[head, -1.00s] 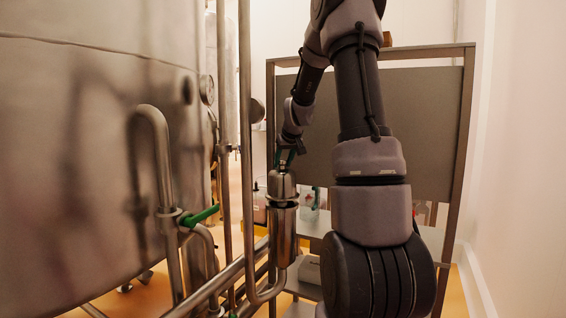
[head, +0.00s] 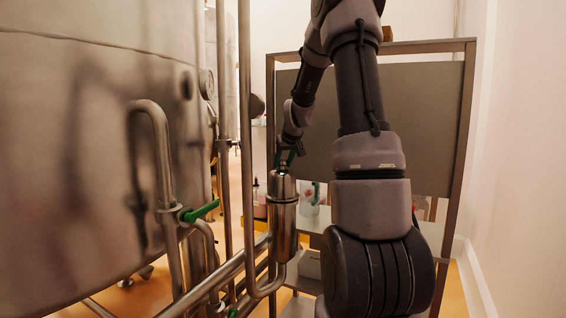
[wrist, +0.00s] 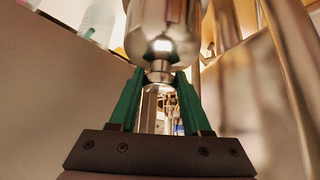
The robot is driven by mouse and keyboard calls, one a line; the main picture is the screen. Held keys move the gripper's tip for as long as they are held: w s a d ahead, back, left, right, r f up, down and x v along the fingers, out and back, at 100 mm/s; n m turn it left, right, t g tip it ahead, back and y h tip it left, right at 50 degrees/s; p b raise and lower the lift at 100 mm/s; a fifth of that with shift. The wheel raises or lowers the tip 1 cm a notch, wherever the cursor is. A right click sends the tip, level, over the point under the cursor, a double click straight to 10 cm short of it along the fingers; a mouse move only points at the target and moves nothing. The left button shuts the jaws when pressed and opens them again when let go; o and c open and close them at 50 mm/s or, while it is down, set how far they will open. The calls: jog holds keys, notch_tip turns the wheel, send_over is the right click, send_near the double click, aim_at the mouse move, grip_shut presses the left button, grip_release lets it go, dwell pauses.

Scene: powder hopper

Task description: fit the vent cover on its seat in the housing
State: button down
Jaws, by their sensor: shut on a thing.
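The vent cover (head: 282,186) is a shiny steel dome with a small knob on top. It is upright on the top end of the housing (head: 283,224), a steel cylinder on the pipework, and looks in line with it. In the head view only a thin seam shows between them, so I cannot tell whether the cover is fully seated. My gripper (head: 284,161) is above the cover, shut on its knob. In the wrist view, the green fingers of my gripper (wrist: 159,76) hold the knob from both sides, with the cover (wrist: 163,35) beyond. The seat itself is hidden.
A large steel tank (head: 90,150) fills the left. A vertical pipe (head: 246,120) runs close left of the housing, and a green-handled valve (head: 200,211) is further left. A metal shelf unit (head: 430,120) stands behind, with a clear jar (head: 309,198) on it.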

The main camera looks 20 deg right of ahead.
jog(key=shift+f, duration=0.35)
jog(key=shift+c, duration=1.4)
grip_release()
jog(key=v, duration=1.1)
jog(key=shift+w, duration=0.15)
